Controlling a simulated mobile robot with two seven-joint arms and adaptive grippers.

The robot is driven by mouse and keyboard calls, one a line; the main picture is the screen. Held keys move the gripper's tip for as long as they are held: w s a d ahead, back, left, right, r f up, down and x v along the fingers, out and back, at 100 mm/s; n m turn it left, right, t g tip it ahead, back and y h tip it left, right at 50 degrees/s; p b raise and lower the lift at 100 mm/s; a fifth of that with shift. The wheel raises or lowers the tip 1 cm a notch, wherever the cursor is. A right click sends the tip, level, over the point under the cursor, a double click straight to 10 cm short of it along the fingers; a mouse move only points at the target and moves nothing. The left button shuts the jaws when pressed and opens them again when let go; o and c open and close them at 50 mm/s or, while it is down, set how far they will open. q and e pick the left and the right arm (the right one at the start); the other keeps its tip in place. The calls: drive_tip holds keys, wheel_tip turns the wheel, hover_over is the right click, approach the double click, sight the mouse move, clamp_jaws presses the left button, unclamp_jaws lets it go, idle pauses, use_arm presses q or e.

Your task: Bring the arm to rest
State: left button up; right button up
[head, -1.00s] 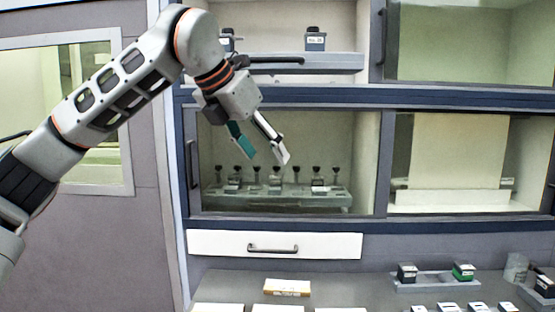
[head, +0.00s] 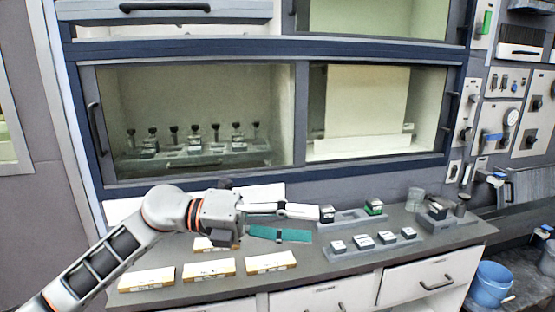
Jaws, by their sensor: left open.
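My left arm comes in from the lower left in the head view. My left gripper (head: 299,222) is open and empty, pointing right above the grey counter (head: 350,276). One finger is white and the other is teal. The white fingertip appears just left of a dark-and-white block on the back tray; I cannot tell how far apart they are in depth. The gripper's wrist partly covers a yellow-and-white box (head: 207,245). My right gripper is not in view.
Several yellow-and-white boxes (head: 271,263) lie along the counter's left. Small blocks sit on a back tray (head: 349,220) and a front tray (head: 349,255). A glass cabinet (head: 290,120) stands behind. A blue bucket (head: 490,284) is at lower right.

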use_arm(q)
drive_tip(key=w+a+f+n+t+y, duration=0.1)
drive_tip(key=a+f+n+t+y, duration=0.1)
drive_tip(key=a+f+n+t, duration=0.55)
drive_tip(key=w+a+f+n+t+y, duration=0.1)
drive_tip(key=a+f+n+t+y, duration=0.3)
drive_tip(key=f+n, duration=0.6)
drive_tip(key=w+a+f+n+t+y, duration=0.1)
drive_tip(key=a+f+n+t, duration=0.1)
drive_tip(key=f+n+t, duration=0.7)
drive_tip(key=s+a+f+n+g+y, duration=0.4)
drive_tip(key=s+a+f+n, duration=0.1)
drive_tip(key=s+f, duration=0.5)
drive_tip(key=s+a+f+n+g+y, duration=0.3)
drive_tip(key=s+a+f+n, duration=0.3)
drive_tip(key=s+f, duration=0.4)
wheel_tip(320, 180, down, 4)
drive_tip(key=shift+f+g+y, duration=0.1)
drive_tip(key=shift+g+y, duration=0.3)
drive_tip(key=shift+g, duration=0.45)
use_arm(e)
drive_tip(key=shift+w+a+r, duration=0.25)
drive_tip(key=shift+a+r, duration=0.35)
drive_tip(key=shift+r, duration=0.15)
use_arm(q)
drive_tip(key=shift+n, duration=0.25)
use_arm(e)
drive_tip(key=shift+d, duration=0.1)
